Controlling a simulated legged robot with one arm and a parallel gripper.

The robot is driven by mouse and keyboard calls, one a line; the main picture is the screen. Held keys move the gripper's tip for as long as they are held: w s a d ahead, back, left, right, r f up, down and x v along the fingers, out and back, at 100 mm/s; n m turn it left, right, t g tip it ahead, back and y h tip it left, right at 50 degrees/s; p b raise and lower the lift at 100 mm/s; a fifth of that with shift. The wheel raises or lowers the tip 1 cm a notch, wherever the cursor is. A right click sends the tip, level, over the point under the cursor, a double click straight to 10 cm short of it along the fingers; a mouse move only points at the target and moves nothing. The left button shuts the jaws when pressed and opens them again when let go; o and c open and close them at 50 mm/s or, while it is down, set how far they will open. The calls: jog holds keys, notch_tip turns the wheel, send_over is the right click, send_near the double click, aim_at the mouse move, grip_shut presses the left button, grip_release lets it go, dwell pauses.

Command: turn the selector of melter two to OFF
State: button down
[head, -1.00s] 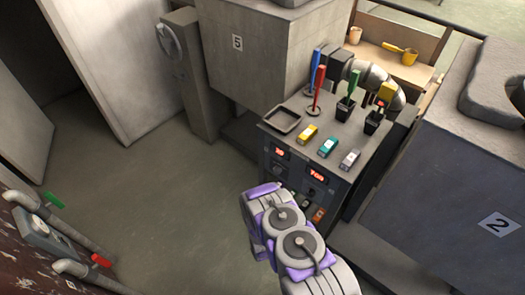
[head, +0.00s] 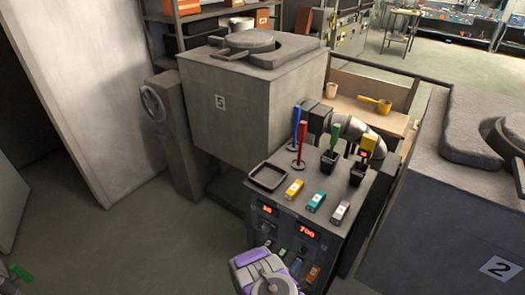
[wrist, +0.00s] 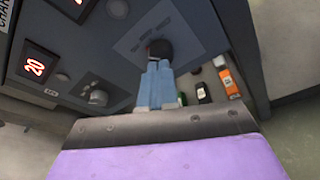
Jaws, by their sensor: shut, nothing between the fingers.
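The control cabinet (head: 286,205) stands in the middle of the head view, with one red display (head: 266,209) on the left of its front and another reading 700 (head: 307,234) on the right. In the wrist view, my gripper (wrist: 158,65) is shut and empty. A second, grey knob (wrist: 98,97) sits to the left, below the display reading 20 (wrist: 38,68). The selector's marks are not readable. In the head view my arm hides the fingertips.
Block 5 (head: 220,125) stands behind the cabinet and block 2 (head: 450,205) at the right. A tray (head: 268,187), colored blocks and upright tools are on the cabinet top. Several small colored items (wrist: 230,82) are beside the fingers.

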aim_at(303, 251)
jog(key=w+d, duration=0.1)
jog(key=w, duration=0.1)
jog(key=w+d, duration=0.2)
jog(key=shift+w+d, duration=0.25)
jog(key=shift+w+r, duration=0.15)
jog(key=shift+w, duration=0.05)
